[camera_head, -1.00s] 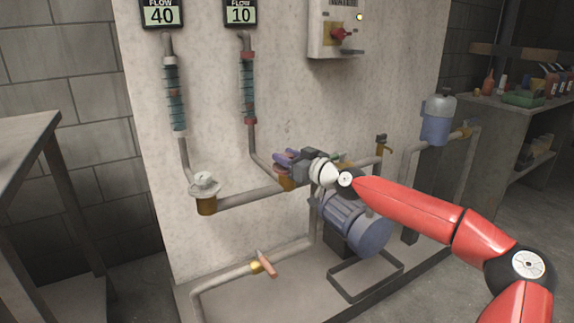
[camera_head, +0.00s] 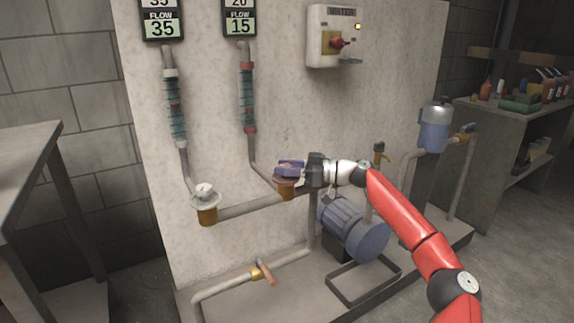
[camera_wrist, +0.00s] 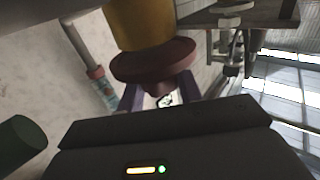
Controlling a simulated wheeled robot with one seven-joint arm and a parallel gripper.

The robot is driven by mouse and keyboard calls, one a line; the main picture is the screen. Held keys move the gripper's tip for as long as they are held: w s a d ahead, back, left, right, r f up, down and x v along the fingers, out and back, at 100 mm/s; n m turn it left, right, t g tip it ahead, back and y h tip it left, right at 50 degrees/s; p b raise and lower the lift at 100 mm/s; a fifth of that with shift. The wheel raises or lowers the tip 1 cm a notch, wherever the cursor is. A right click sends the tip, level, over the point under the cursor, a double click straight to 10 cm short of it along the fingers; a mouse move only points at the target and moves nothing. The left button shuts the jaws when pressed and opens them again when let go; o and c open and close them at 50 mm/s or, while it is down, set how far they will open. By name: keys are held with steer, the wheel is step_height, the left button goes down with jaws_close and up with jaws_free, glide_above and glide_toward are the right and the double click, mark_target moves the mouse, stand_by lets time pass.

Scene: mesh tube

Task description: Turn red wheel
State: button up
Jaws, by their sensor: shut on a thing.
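The red wheel (camera_wrist: 152,62) sits on a brass-yellow valve body (camera_wrist: 143,22) in the wrist view. My gripper (camera_wrist: 160,92) has its two purple fingers on either side of the wheel's hub, closed on it. In the head view my gripper (camera_head: 290,168) reaches in from the right over the valve and hides most of the red wheel (camera_head: 286,181).
A white wheel valve (camera_head: 205,193) stands to the left on the same pipe. A blue motor pump (camera_head: 352,225) is below my arm. A switch box (camera_head: 334,38) hangs above right. An orange-handled valve (camera_head: 265,272) is on the lower pipe. A table (camera_head: 30,140) stands at left.

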stand_by(0.4)
steer(key=o, duration=1)
steer(key=d, duration=0.7)
steer(key=shift+s+d, duration=0.35)
steer(key=shift+s, duration=0.05)
